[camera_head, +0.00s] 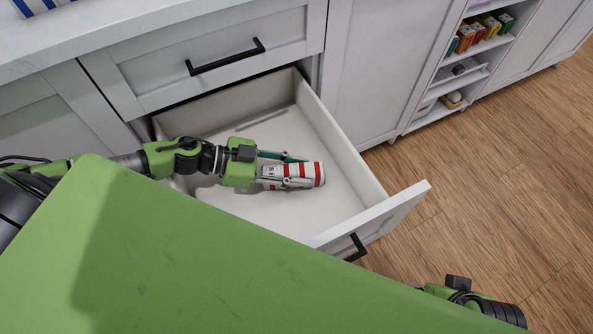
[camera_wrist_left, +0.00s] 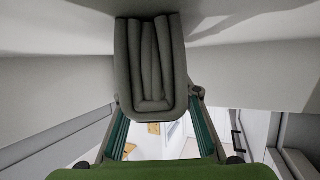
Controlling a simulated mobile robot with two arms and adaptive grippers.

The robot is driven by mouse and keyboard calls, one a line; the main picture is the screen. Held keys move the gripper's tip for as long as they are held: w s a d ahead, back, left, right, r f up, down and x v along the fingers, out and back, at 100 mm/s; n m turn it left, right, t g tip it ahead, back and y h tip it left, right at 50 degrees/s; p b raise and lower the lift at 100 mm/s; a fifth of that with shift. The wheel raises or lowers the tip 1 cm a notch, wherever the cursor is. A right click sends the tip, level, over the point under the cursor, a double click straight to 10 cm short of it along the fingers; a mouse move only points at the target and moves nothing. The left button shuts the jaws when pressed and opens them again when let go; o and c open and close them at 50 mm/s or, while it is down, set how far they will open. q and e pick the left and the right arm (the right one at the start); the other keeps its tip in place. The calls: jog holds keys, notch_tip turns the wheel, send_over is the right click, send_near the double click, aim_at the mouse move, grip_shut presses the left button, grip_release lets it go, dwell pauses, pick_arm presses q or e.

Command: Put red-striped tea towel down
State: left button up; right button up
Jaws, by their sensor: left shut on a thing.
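The red-striped tea towel (camera_head: 307,174) is a small white roll with red bands. It is inside the open drawer (camera_head: 345,166). My left gripper (camera_head: 290,171) is shut on the towel, with one finger on each side of it. In the left wrist view the towel (camera_wrist_left: 150,65) looks like a dark grey folded bundle between my fingers. Whether it touches the drawer floor is hard to tell. Part of my right wrist (camera_head: 460,290) shows at the bottom right; its fingers are hidden.
The drawer is otherwise empty, with clear floor around the towel. A closed drawer (camera_head: 215,45) and the worktop (camera_head: 130,22) are above it. Open shelves (camera_head: 465,55) with small boxes stand to the right. The wooden floor (camera_head: 480,190) is clear.

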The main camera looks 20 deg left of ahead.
aim_at(286, 169)
pick_arm(q)
jog(key=o, duration=1.1)
jog(key=p+v, duration=0.1)
jog(key=v, duration=0.5)
jog(key=shift+s+a, duration=0.1)
jog(key=shift+s+a+r+p, duration=0.25)
jog(key=shift+a+r+p, duration=0.1)
jog(key=shift+a, duration=0.2)
pick_arm(e)
jog(key=shift+w+f, duration=0.15)
jog(key=shift+w, duration=0.2)
